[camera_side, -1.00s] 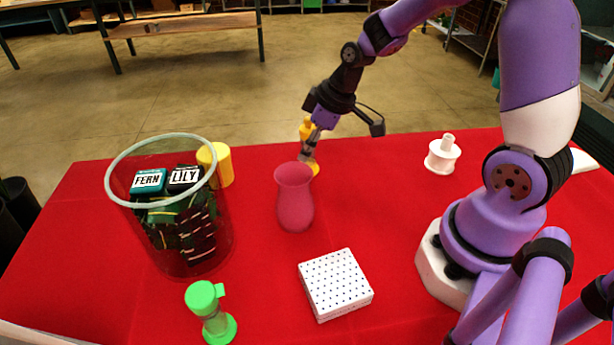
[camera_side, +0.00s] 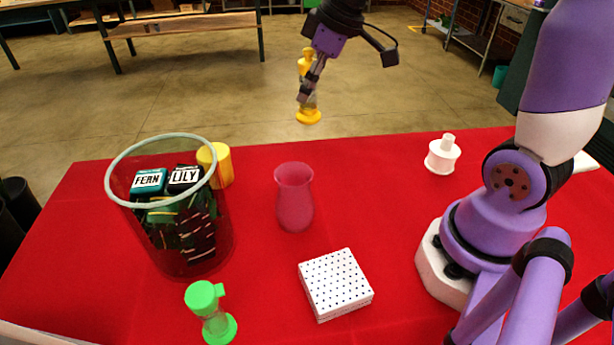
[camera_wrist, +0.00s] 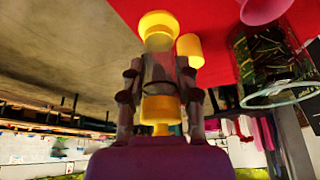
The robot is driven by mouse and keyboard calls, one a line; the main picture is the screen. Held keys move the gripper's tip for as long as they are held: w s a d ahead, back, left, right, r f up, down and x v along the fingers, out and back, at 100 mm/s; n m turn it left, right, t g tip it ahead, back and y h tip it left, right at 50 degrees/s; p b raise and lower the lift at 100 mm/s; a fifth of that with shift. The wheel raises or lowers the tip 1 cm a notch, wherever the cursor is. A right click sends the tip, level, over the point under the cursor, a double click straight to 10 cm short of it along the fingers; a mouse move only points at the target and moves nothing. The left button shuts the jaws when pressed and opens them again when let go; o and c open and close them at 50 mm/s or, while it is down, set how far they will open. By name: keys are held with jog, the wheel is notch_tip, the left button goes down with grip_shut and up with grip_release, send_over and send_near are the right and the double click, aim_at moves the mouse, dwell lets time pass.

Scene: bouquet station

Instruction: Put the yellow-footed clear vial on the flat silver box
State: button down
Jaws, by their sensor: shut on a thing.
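My gripper (camera_side: 312,88) is shut on the yellow-footed clear vial and holds it upright in the air above the back of the red table. The vial's yellow foot (camera_side: 308,116) shows below the fingers in the side view, and a yellow top shows above them. In the wrist view the vial's clear middle (camera_wrist: 160,68) sits between the two fingers, partly hidden by them. The flat silver box (camera_side: 336,283) looks whitish with rows of dark dots. It lies on the table at the front middle, with nothing on it, well below and in front of my gripper.
A pink vase (camera_side: 294,200) stands between the gripper and the box. A clear bin (camera_side: 122,190) with FERN and LILY blocks is at left, a yellow cylinder (camera_side: 224,165) behind it. A green-footed vial (camera_side: 216,326) stands in front; a white spool (camera_side: 442,157) is back right.

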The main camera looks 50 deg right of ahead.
aim_at(310, 61)
notch_tip(310, 61, up, 4)
jog(key=shift+r, duration=0.2)
jog(key=s+a+n+g+y, duration=0.1)
jog(key=s+a+n, duration=0.25)
jog(key=a, duration=0.25)
jog(key=s+a+n+g+y, duration=0.1)
jog(key=s+a+n+g, duration=0.1)
jog(key=a+n, duration=0.3)
jog(key=s+a+n+g, duration=0.4)
jog(key=s+a+n, duration=0.3)
jog(key=s+n, duration=0.6)
jog(key=shift+m, duration=0.25)
jog(key=shift+w+a+f, duration=0.1)
jog(key=shift+w+f, duration=0.05)
jog(key=shift+f, duration=3.2)
jog(key=shift+w+a+f, duration=0.1)
jog(key=shift+f, duration=3.25)
jog(key=shift+f, duration=0.1)
jog(key=c, duration=0.6)
grip_release()
